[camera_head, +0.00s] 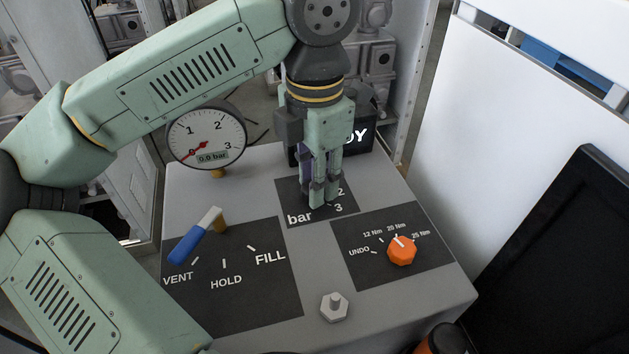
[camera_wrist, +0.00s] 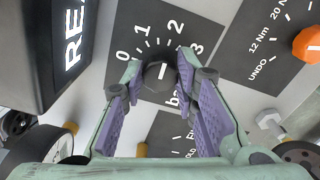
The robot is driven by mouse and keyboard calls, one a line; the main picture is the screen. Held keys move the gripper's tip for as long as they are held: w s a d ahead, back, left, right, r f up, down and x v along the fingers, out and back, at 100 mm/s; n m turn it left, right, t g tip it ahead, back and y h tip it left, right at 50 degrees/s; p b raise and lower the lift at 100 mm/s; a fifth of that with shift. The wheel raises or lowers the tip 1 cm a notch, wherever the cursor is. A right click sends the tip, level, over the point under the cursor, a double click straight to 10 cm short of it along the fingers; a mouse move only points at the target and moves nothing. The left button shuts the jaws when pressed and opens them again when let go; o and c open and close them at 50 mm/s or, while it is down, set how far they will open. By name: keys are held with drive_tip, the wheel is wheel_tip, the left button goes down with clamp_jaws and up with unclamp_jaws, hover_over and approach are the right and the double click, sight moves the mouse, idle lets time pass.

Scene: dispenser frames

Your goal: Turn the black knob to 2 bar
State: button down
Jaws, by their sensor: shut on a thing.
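My gripper (camera_head: 319,194) points down over the bar panel and hides the knob in the head view. In the wrist view, the round black knob (camera_wrist: 157,76) sits between the two purple-padded fingers of my gripper (camera_wrist: 161,72), which are shut on its sides. Its white pointer line leans up and slightly right, roughly toward the 2; the exact setting is hard to tell. The scale panel (camera_wrist: 160,22) shows 0, 1, 2 and 3 around the knob. The round gauge (camera_head: 206,134) reads 0.0 bar.
A blue-handled lever (camera_head: 194,237) is at VENT on the VENT/HOLD/FILL panel. An orange torque knob (camera_head: 401,250) is right of the bar panel. A hex bolt (camera_head: 334,307) stands at the front. A black display box (camera_wrist: 45,45) is close beside my gripper.

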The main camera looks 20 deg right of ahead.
drive_tip(key=shift+m, duration=0.3)
idle(0.4)
drive_tip(key=c, duration=1.3)
unclamp_jaws()
wheel_tip(320, 180, up, 12)
drive_tip(key=shift+r, duration=0.1)
